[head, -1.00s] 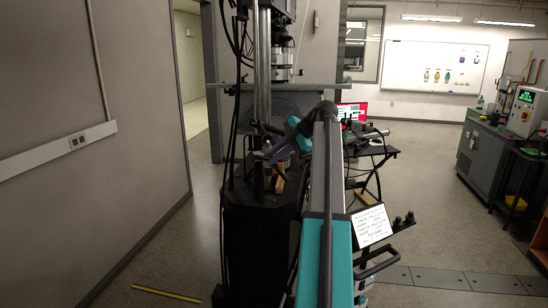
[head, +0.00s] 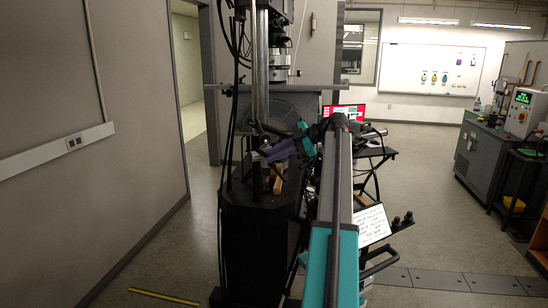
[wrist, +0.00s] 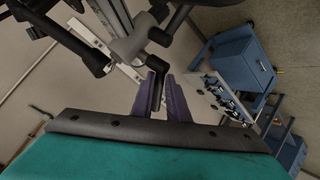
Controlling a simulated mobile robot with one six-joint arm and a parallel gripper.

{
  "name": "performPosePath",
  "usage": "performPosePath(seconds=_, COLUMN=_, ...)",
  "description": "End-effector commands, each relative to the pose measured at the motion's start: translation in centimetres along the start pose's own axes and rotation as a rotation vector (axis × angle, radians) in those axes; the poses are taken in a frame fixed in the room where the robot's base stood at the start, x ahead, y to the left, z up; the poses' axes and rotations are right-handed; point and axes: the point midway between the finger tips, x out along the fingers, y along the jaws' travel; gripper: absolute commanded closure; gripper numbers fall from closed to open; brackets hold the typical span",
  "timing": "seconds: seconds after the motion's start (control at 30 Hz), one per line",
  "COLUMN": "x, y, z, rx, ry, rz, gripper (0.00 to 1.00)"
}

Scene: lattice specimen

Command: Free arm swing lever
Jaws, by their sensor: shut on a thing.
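My gripper (head: 264,155) reaches to the column of the tall black testing machine (head: 262,235). Its purple fingers also show in the wrist view (wrist: 160,92), shut on the dark end of a lever (wrist: 158,65). The lever joins a grey rounded fitting above the fingers in the wrist view. In the head view the held end is small and dark, and I cannot make out the whole lever.
A small wooden piece (head: 279,178) is on the machine beside the gripper. Behind my arm are a dark cart (head: 372,153) and a red-screened monitor (head: 345,112). A tilted white sign (head: 371,225) stands right of my arm. The floor at left is mostly clear.

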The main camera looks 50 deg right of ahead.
Motion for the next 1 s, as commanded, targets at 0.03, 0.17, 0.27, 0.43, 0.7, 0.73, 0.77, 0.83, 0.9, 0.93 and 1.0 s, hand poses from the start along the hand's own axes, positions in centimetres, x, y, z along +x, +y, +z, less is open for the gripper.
performPosePath(seconds=0.03, x=-0.07, y=0.35, z=0.26, rx=0.012, ry=0.022, rz=0.017, gripper=1.00)
performPosePath(seconds=0.17, x=-0.25, y=0.42, z=0.16, rx=0.034, ry=0.058, rz=0.027, gripper=1.00)
performPosePath(seconds=0.27, x=-0.29, y=0.44, z=0.06, rx=0.037, ry=0.063, rz=0.029, gripper=1.00)
performPosePath(seconds=0.43, x=-0.28, y=0.44, z=0.05, rx=0.036, ry=0.062, rz=0.028, gripper=0.81)
performPosePath(seconds=0.7, x=-0.21, y=0.24, z=0.12, rx=0.038, ry=0.061, rz=0.023, gripper=0.64)
performPosePath(seconds=0.73, x=-0.21, y=0.23, z=0.12, rx=0.038, ry=0.061, rz=0.023, gripper=0.64)
performPosePath(seconds=0.77, x=-0.21, y=0.21, z=0.12, rx=0.038, ry=0.061, rz=0.023, gripper=0.64)
performPosePath(seconds=0.83, x=-0.19, y=0.19, z=0.13, rx=0.038, ry=0.060, rz=0.022, gripper=0.64)
performPosePath(seconds=0.9, x=-0.19, y=0.17, z=0.14, rx=0.039, ry=0.060, rz=0.021, gripper=0.64)
performPosePath(seconds=0.93, x=-0.21, y=0.16, z=0.15, rx=0.039, ry=0.060, rz=0.021, gripper=0.64)
performPosePath(seconds=1.0, x=-0.31, y=0.15, z=0.17, rx=0.039, ry=0.060, rz=0.021, gripper=0.64)
